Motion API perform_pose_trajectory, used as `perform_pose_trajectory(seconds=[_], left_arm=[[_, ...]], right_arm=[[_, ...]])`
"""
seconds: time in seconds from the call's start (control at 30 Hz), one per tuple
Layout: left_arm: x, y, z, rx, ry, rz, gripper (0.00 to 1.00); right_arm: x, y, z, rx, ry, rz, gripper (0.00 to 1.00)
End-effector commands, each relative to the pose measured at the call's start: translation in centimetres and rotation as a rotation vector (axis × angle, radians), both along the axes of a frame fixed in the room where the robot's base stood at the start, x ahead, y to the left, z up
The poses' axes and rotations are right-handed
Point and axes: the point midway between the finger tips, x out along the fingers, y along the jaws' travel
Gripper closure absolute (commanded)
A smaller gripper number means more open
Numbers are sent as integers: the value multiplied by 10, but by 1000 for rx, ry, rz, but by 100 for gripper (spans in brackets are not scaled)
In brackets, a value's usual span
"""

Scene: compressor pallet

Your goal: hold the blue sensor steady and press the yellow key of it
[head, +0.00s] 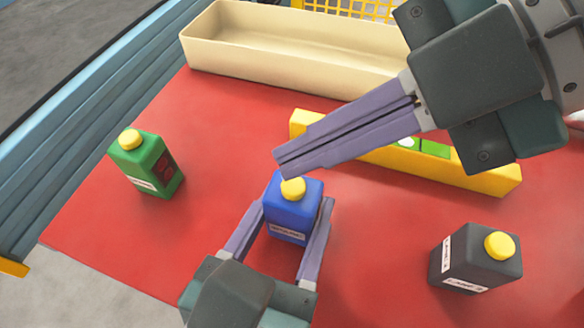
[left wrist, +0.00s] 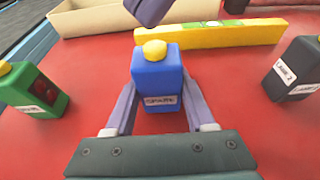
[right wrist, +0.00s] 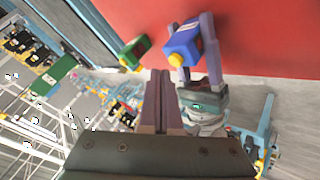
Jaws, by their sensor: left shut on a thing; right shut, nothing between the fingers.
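The blue sensor (head: 292,220) stands upright on the red surface, with a white label on its front and a yellow key (head: 293,188) on top. My left gripper (head: 295,225) is shut on it, one finger on each side; the left wrist view shows the sensor (left wrist: 158,82) between the fingers as well. My right gripper (head: 280,165) is shut and empty. Its fingertips are just above and beside the yellow key in the head view; a small gap seems to separate them. In the right wrist view the yellow key (right wrist: 176,59) lies beyond the fingertips.
A green sensor (head: 148,168) stands at left and a dark grey one (head: 475,262) at right, both with yellow keys. A yellow bar (head: 470,172) with green patches lies behind. A long beige tray (head: 290,62) is at the back. Red surface (head: 110,235) around the blue sensor is clear.

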Motion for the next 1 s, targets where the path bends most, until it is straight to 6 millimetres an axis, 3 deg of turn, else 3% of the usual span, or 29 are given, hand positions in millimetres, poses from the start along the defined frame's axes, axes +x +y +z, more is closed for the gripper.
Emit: perform_pose_trajectory(seconds=[0.6, 1.0], left_arm=[[0, 0, 0, 0, 0, 0, 100], [0, 0, 0, 0, 0, 0, 100]], right_arm=[[1, 0, 48, 1, -2, 0, 100], [0, 0, 50, 0, 0, 0, 100]])
